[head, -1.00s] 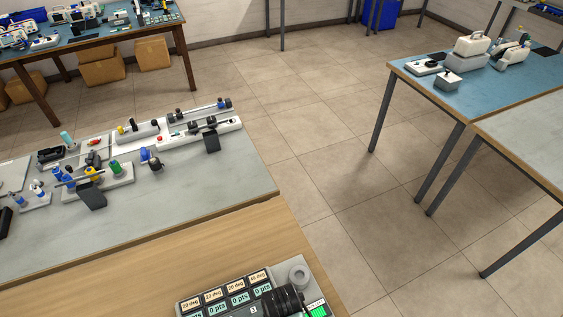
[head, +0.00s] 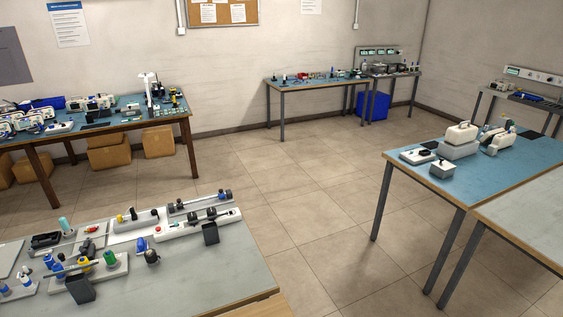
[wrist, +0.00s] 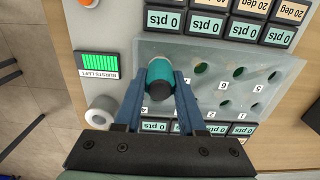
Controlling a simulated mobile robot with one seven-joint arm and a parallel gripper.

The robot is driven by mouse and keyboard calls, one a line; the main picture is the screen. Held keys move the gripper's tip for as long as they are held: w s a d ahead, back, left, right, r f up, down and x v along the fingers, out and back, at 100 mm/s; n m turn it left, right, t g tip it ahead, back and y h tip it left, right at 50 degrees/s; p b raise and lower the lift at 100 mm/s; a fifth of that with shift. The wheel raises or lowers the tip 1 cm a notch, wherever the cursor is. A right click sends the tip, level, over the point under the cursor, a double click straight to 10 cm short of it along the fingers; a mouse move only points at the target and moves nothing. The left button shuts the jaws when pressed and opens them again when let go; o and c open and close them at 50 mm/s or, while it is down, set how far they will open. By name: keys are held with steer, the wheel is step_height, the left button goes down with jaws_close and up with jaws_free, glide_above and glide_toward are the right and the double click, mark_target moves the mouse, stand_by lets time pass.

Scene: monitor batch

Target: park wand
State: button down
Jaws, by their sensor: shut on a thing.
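In the wrist view my gripper (wrist: 158,84) is shut on a teal wand (wrist: 160,70) with a black end, held between its two blue fingers. The wand is seen nearly end-on over the device, at the left edge of a clear plate with numbered holes (wrist: 222,85). Whether its far end touches the device is hidden. A grey hollow round holder (wrist: 103,107) stands left of my left finger, apart from the wand, and looks empty. The gripper, wand and device are outside the head view.
The device carries a green "bursts left" display (wrist: 99,65), an orange button (wrist: 88,2) and several "0 pts" readouts (wrist: 205,25). In the head view a grey bench (head: 200,285) with lab parts stands at lower left and a blue-topped table (head: 490,180) at right. Open floor lies between.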

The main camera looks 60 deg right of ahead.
steer(key=shift+r+p, duration=2.4)
steer(key=shift+r, duration=0.05)
steer(key=c, duration=1.2)
jaws_free()
jaws_close()
